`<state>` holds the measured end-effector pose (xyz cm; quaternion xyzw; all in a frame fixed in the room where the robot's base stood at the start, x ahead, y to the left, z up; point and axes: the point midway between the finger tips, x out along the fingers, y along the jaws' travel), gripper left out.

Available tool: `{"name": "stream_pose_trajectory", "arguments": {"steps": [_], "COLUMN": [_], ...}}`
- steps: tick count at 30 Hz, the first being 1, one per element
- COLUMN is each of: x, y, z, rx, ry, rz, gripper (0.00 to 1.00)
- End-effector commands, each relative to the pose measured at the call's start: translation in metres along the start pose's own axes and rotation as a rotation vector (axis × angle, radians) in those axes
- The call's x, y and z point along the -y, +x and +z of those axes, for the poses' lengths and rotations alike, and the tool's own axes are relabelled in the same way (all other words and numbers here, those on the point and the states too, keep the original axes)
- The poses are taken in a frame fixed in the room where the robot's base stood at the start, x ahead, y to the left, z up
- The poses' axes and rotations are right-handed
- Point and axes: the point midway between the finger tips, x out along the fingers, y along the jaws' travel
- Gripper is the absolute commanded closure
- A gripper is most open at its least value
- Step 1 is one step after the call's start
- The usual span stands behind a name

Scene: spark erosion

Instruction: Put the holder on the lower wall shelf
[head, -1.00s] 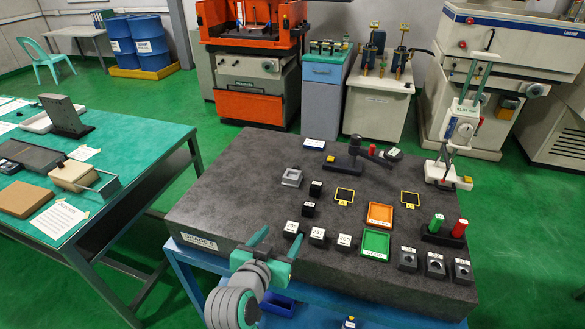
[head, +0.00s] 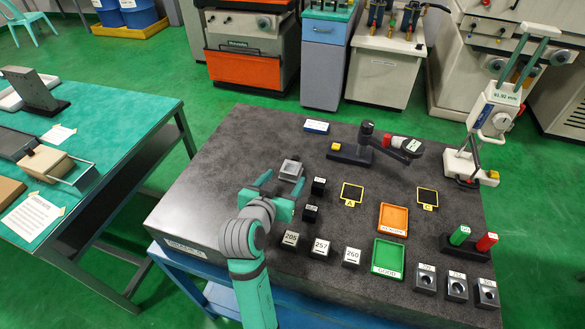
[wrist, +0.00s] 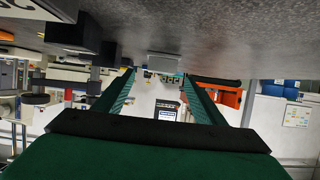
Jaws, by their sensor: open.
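A light grey square block with a recessed top (head: 290,170), which looks like the holder, stands on the dark granite table (head: 235,145). It also shows in the wrist view (wrist: 163,62), straight ahead between the fingertips. My gripper (head: 281,184) is open, low over the tabletop on the near side of this block. In the wrist view the two green fingers (wrist: 160,76) are spread with nothing held between them. The block seems just beyond or between the tips; I cannot tell which. No wall shelf is in view.
Small black blocks (head: 318,186) stand close to the right of my gripper. Numbered blocks (head: 321,248), a green tray (head: 388,258) and an orange tray (head: 393,219) lie further right. A dark stand with an arm (head: 350,153) is behind. The table's left back area is clear.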

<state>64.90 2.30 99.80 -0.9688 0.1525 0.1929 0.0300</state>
Motion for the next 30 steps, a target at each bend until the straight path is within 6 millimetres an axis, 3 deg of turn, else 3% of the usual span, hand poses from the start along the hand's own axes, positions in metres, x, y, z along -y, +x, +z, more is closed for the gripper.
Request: {"name": "stream_pose_trajectory", "arguments": {"steps": [8, 16, 26, 30], "x": [-0.001, 0.000, 0.001, 0.001], "y": [0.021, 0.057, 0.064, 0.064], "z": [0.001, 0.001, 0.001, 0.001], "rx": [0.001, 0.001, 0.000, 0.000], "ry": [0.001, 0.003, 0.002, 0.002], "rz": [0.004, 0.005, 0.004, 0.004], "gripper": [0.36, 0.36, 0.36, 0.67]}}
